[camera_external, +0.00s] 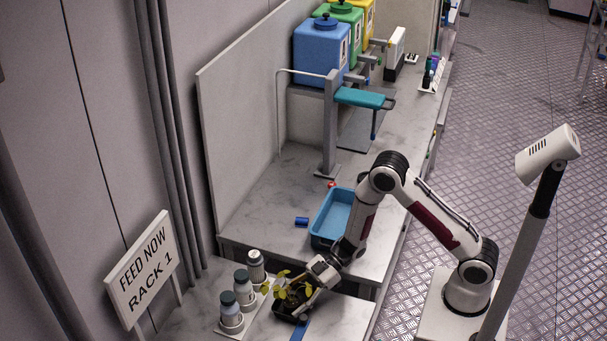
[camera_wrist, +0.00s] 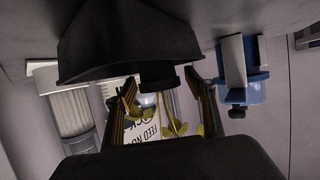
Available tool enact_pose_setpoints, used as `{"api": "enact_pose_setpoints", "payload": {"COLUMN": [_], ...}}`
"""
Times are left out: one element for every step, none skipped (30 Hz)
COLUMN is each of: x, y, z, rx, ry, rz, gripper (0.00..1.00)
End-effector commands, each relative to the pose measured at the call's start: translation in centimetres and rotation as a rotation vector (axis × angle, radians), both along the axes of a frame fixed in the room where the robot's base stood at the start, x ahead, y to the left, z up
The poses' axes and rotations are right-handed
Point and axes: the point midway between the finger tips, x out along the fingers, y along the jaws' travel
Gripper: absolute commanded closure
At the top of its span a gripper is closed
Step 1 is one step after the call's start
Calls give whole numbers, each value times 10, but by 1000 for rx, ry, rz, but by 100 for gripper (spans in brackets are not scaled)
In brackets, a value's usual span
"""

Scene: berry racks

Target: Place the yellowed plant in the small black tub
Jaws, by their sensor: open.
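The yellowed plant (camera_external: 291,292), with yellow-green leaves, stands in the small black tub (camera_external: 288,315) on the near bench. The wrist view is roughly upside down. In it the black tub (camera_wrist: 125,45) is at the top, and a short dark pot (camera_wrist: 158,80) shows past its rim, with the plant's leaves (camera_wrist: 170,128) hanging below. My gripper (camera_external: 308,286) is at the plant, its fingers low beside the leaves. In the wrist view my gripper (camera_wrist: 160,98) is open, one finger on either side of the plant. The pot's base is hidden inside the tub.
Several white bottles (camera_external: 244,287) stand left of the tub. A blue clamp-like object (camera_wrist: 245,80) is close by on the other side. A sign (camera_external: 146,267) reads FEED NOW RACK 1. A blue tray (camera_external: 331,219) lies on the bench behind my gripper.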

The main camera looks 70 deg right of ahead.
Motion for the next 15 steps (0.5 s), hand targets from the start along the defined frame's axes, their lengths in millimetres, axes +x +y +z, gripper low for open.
{"api": "enact_pose_setpoints", "payload": {"x": [0,-1,-2,-3,-4,-6,-7,-9,-11,-13,-15,-15,-14,-14,-14], "y": [0,-2,-4,-6,-8,-11,-14,-16,-20,-23,-26,-24,-24,-24,-24], "z": [2,2,3,4,5,7,8,9,11,12,14,18,21,24,28], "rx": [0,0,0,0,0,0,-1,-1,0,-1,0,-1,0,-1,0], "ry": [-1,0,0,0,0,-1,-1,-1,0,0,0,-3,-5,-3,-4], "rz": [0,-1,-1,-1,-1,-2,-3,-3,-3,-3,-3,0,1,0,0], "gripper": [45,45,45,45,45,45,45,45,45,45,45,45,45,45,45]}}
